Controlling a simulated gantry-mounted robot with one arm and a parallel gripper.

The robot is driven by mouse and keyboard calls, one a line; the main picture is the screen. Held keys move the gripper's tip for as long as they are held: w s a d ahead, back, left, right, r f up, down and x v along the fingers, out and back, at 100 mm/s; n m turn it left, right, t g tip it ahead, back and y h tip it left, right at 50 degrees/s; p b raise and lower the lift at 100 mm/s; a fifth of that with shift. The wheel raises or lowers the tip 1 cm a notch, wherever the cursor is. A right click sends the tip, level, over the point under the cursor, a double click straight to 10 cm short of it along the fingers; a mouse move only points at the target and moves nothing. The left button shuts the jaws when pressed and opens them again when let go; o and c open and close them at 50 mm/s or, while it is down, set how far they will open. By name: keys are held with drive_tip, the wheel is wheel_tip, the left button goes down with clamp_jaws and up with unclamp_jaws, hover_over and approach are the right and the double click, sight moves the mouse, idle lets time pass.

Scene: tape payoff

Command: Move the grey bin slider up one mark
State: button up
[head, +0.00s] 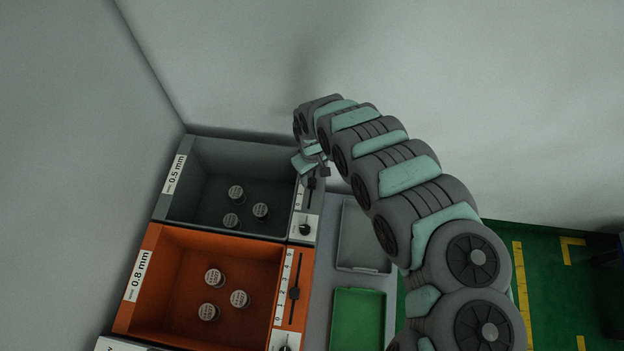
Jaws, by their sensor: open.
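The grey bin (178,197), labelled 0.5 mm, stands at the back left with 3 round pieces inside. Its slider (311,184) is a dark handle on a white scale strip at the bin's right side. My gripper (318,168) is open at the upper part of that strip, close to the slider. The gripper and arm hide the upper scale, so I cannot read the slider's mark. I cannot tell whether the fingers are around the handle or just above it.
The orange bin (150,270), labelled 0.8 mm, is in front, with its own slider (294,293) around mid-scale. Black knobs (304,229) sit below the strips. A grey tray (362,262) and a green tray (358,318) lie to the right. Walls are close behind and left.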

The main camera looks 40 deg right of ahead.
drive_tip(key=shift+f, duration=1.05)
drive_tip(key=shift+c, duration=0.6)
clamp_jaws()
